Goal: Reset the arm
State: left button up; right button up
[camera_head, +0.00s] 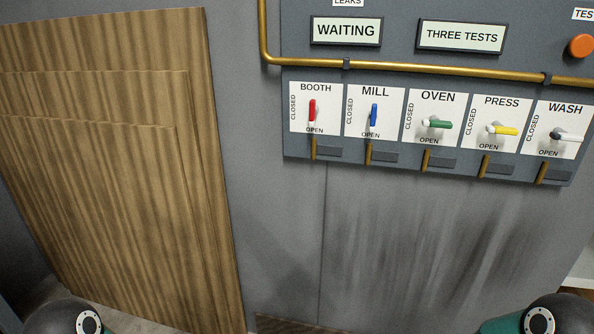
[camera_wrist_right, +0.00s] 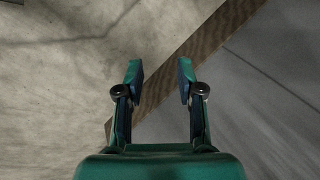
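My right gripper (camera_wrist_right: 160,85) is open and empty in the right wrist view, with its two fingers apart above the floor and a brown strip. In the head view only parts of my two arms show at the bottom left and bottom right corners. My left gripper is not in view. The right gripper is hidden in the head view.
A wall panel carries the red booth lever (camera_head: 312,110), blue mill lever (camera_head: 373,115), green oven lever (camera_head: 438,124), yellow press lever (camera_head: 504,130) and white wash lever (camera_head: 570,137). A brass pipe (camera_head: 430,69) crosses above. Wooden boards (camera_head: 120,180) stand at left.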

jog(key=s+a+f+n+g+y, duration=0.1)
jog(key=s+a+f+n+g, duration=0.2)
jog(key=s, duration=0.4)
jog(key=s+a+f+n, duration=0.1)
jog(key=s+a+n, duration=0.1)
jog(key=s+n, duration=0.45)
notch_tip(320, 180, up, 27)
jog(key=m+p, duration=0.1)
jog(key=p, duration=2.6)
jog(key=shift+w+a, duration=0.1)
jog(key=shift+a, duration=0.05)
